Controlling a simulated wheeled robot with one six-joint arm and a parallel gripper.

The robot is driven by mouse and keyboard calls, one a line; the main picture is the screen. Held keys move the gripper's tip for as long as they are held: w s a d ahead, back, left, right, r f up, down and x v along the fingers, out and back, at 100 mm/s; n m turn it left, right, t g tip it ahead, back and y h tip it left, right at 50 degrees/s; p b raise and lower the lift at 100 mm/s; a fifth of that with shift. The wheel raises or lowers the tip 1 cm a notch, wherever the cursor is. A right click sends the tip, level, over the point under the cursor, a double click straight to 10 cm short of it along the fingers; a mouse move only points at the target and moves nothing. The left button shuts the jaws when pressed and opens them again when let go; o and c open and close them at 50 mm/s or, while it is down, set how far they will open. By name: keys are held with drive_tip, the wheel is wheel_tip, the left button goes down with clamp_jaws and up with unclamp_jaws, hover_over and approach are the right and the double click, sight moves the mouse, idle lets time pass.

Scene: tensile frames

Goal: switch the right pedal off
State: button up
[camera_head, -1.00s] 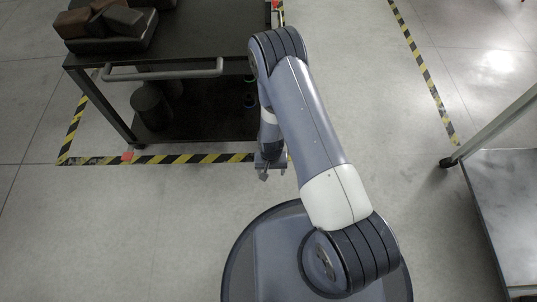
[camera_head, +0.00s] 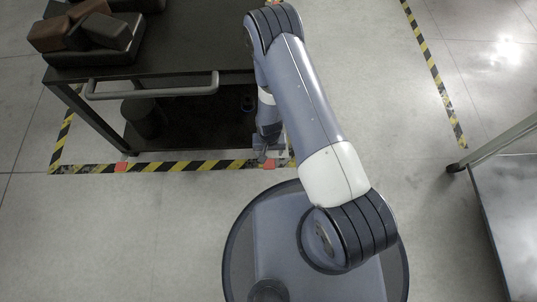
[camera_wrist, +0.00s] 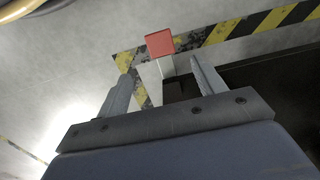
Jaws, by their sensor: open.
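The right pedal (camera_head: 268,165) is a small red plate at the cart's near right bottom corner, over the striped tape. In the wrist view the red pedal (camera_wrist: 160,43) shows just beyond the fingertips, between their lines, on a pale stem. My gripper (camera_head: 264,153) points down right beside it in the head view. The left pedal (camera_head: 121,167) is a similar red plate at the near left corner.
The dark cart (camera_head: 180,70) has a handle bar (camera_head: 150,88) on its near side and dark blocks (camera_head: 95,28) on top. Yellow-black tape (camera_head: 190,166) surrounds it. Another table (camera_head: 510,220) stands at the right. The floor between is clear.

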sight(269, 164)
wheel_tip(269, 164, down, 10)
drive_tip(key=b, duration=0.3)
drive_tip(key=shift+s+f+b, duration=0.1)
drive_tip(key=shift+f+b, duration=0.15)
drive_tip(key=shift+b, duration=0.15)
drive_tip(key=c, duration=1.4)
